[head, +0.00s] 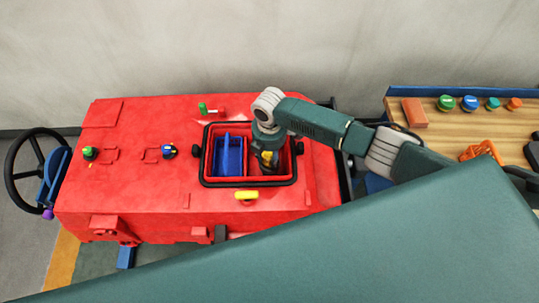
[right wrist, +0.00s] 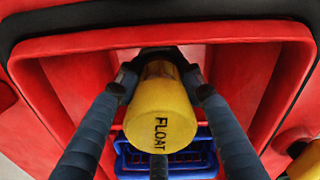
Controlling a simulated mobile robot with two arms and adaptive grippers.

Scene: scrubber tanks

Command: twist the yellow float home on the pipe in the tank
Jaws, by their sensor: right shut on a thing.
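The yellow float (right wrist: 160,105), marked FLOAT, is between the dark fingers of my right gripper (right wrist: 160,88) inside the tank. The gripper is shut on it. In the head view the float (head: 267,168) shows as a small yellow patch below my right gripper (head: 266,156). The tank (head: 240,184) is a black-rimmed opening in the red machine, and its red inner walls surround the gripper. The pipe is hidden, so I cannot tell how the float sits on it. My left gripper is not in view.
A blue basket (head: 229,154) fills the tank's left part. A yellow handle (head: 246,195) lies in front of the opening on the red machine (head: 140,205).

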